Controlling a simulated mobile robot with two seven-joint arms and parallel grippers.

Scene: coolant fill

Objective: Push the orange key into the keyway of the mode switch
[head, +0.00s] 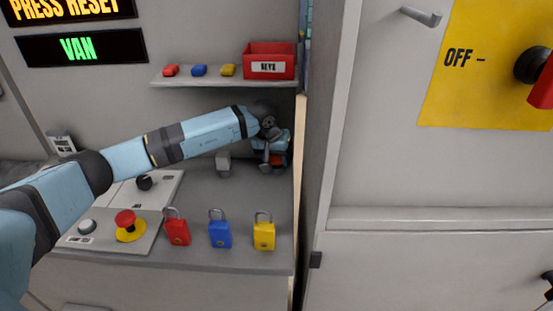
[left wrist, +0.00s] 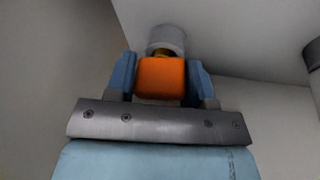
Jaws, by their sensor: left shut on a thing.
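My left gripper (head: 273,158) is at the back right of the desk, under the shelf and close to the side panel. In the left wrist view its two blue fingers (left wrist: 160,82) are shut on the orange key (left wrist: 160,79), one on each side of its block-shaped head. A grey round housing (left wrist: 166,40), likely the mode switch, is right beyond the key, with a bit of brass between them. How deep the key sits in the keyway is hidden. In the head view only a little orange shows at the fingers. My right gripper is not in view.
A shelf (head: 225,83) above my gripper holds a red key box (head: 269,62) and small red, blue and yellow pieces. Red (head: 177,232), blue (head: 220,234) and yellow (head: 264,236) padlocks are at the desk front. A red stop button (head: 126,219) is left of them.

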